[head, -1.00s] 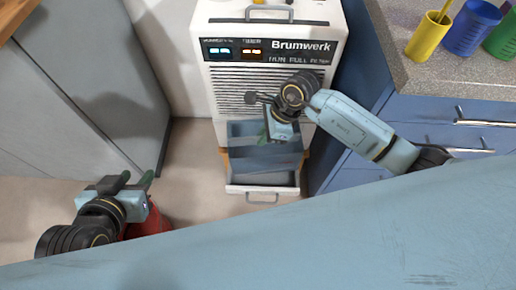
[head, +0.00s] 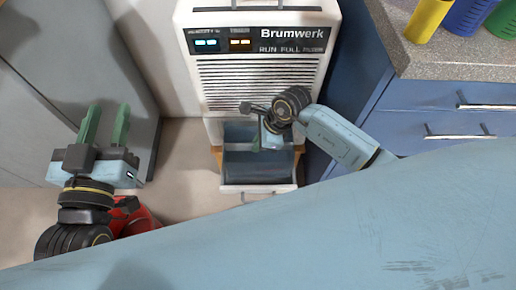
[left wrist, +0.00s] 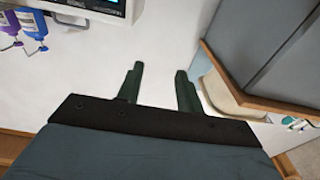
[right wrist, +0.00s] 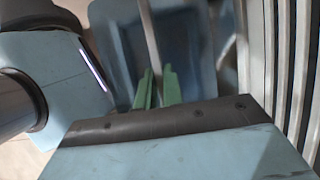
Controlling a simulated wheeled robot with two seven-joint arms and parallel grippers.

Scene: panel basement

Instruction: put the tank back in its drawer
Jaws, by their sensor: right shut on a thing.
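The tank (head: 258,172) is a translucent blue-grey bin at the lower front of the white Brumwerk unit (head: 262,85). It appears over or in the pulled-out drawer, whose white front (head: 230,192) shows just below it; I cannot tell whether it rests on the drawer's floor. In the right wrist view the tank (right wrist: 185,40) is behind the fingers. My right gripper (head: 264,140) is shut on the tank's thin grey handle; its green fingertips (right wrist: 155,85) also show in the right wrist view. My left gripper (head: 106,110) is open, empty and well left of the tank.
Blue cabinets (head: 415,115) with a speckled countertop stand close on the right. Grey cabinet doors (head: 75,60) are on the left. A red object (head: 140,218) lies on the floor behind my left gripper. Floor between it and the drawer is clear.

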